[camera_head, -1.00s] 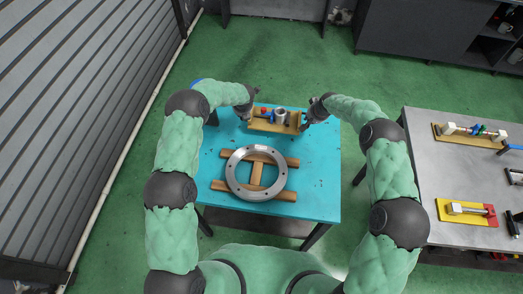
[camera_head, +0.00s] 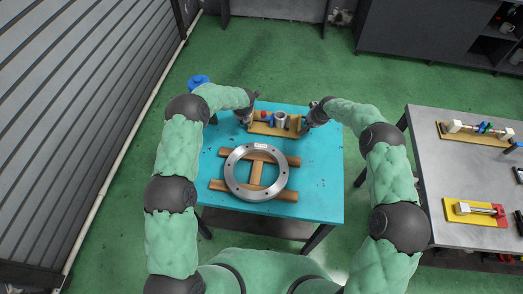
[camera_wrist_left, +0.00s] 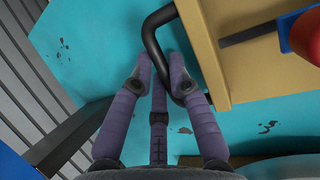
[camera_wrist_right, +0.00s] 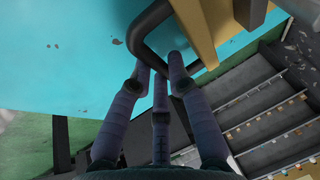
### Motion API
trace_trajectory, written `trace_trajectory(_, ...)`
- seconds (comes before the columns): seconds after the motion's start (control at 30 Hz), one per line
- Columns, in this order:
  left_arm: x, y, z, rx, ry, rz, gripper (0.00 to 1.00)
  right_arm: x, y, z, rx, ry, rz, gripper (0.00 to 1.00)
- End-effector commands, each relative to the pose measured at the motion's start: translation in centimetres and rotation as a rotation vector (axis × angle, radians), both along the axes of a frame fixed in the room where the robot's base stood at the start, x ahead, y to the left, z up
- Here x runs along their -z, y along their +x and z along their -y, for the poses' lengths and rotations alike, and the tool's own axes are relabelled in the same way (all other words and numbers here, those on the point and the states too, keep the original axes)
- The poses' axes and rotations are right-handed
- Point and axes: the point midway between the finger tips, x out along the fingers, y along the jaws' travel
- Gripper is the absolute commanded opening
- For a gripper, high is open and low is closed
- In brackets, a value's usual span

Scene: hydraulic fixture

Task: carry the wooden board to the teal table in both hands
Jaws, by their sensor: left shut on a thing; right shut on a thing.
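The wooden board (camera_head: 262,130), a long tan piece with a grey cylinder and red and blue parts on it, is over the far part of the teal table (camera_head: 320,180). My left gripper (camera_head: 246,117) is at its left end, shut on a black bar handle, which shows between the fingers (camera_wrist_left: 160,65) in the left wrist view. My right gripper (camera_head: 307,122) is at its right end, shut on the other black handle, seen between the fingers (camera_wrist_right: 158,62) in the right wrist view. I cannot tell whether the board touches the tabletop.
A grey metal ring (camera_head: 233,181) lies on wooden bars (camera_head: 280,195) on the near part of the teal table. A grey table (camera_head: 440,175) at the right bears several fixtures, among them a yellow one (camera_head: 462,219). A blue object (camera_head: 197,80) shows beyond my left arm.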

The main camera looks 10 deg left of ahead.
Motion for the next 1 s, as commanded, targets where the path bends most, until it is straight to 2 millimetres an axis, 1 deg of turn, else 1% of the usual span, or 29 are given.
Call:
trace_trajectory(0.07, 0.5, 0.1, 0.0, 0.000, 0.001, 0.002, 0.00, 0.4, 0.1, 0.1, 0.001, 0.000, 0.003, 0.00)
trace_trajectory(0.1, 0.4, 0.0, 0.0, 0.001, 0.001, 0.000, 0.27, 0.4, 0.0, 0.0, 0.000, 0.000, 0.001, 0.27)
trace_trajectory(0.17, 0.3, 0.0, 0.0, 0.000, 0.000, 0.000, 0.42, 0.3, 0.0, 0.0, 0.000, 0.000, 0.001, 0.42)
trace_trajectory(0.47, 0.3, 0.0, 0.0, 0.000, 0.000, 0.000, 0.42, 0.3, 0.0, 0.0, 0.000, 0.000, 0.000, 0.42)
trace_trajectory(0.63, -0.1, 0.0, 0.0, 0.000, 0.000, 0.000, 0.42, -0.1, 0.0, 0.0, 0.000, 0.000, 0.000, 0.42)
trace_trajectory(0.77, -0.9, 0.0, 0.0, 0.000, 0.000, 0.000, 0.42, -1.0, 0.0, 0.0, 0.000, 0.000, 0.001, 0.42)
trace_trajectory(1.0, -3.4, 0.0, 0.0, 0.000, 0.000, 0.000, 0.42, -3.4, 0.0, 0.0, 0.000, 0.000, 0.001, 0.42)
